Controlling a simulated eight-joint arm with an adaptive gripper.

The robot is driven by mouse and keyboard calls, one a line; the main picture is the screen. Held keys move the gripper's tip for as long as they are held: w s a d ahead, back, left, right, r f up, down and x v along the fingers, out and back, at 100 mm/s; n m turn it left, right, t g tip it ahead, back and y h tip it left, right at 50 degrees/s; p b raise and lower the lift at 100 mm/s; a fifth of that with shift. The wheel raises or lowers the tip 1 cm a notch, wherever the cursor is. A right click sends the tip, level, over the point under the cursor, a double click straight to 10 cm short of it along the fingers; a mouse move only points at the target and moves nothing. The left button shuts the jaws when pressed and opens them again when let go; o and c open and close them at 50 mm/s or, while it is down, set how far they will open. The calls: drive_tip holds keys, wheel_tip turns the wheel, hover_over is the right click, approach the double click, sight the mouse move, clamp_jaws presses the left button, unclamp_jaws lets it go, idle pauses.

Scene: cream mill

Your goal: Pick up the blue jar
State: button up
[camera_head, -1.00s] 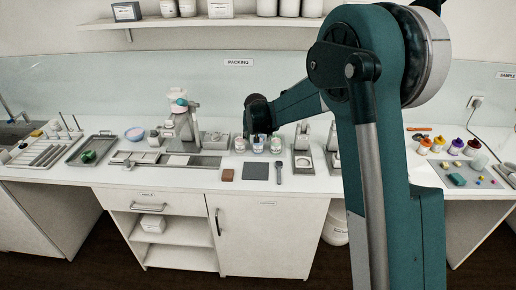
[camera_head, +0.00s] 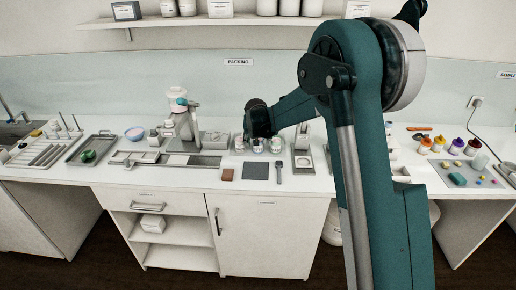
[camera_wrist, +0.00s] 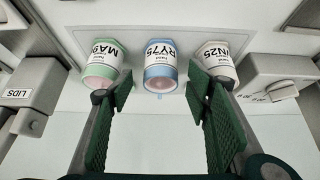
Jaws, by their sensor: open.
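The blue jar (camera_wrist: 160,71) is in the middle of a row of three in the wrist view, with a white label reading RY75. A green-banded jar (camera_wrist: 102,66) is on its left and a pale grey-white jar (camera_wrist: 214,62) on its right. My gripper (camera_wrist: 157,90) is open and empty, its green-padded fingers spread to either side of the blue jar's near end. The left fingertip is close to the green jar and the right one close to the grey-white jar; I cannot tell if they touch. In the head view my wrist hangs over the jar row, and the fingers are hard to make out.
A box marked LIDS (camera_wrist: 25,88) stands left of the jars and a grey block-like device (camera_wrist: 268,80) right of them.

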drive_tip(key=shift+x, duration=1.8)
drive_tip(key=shift+c, duration=0.3)
drive_tip(key=c, duration=0.9)
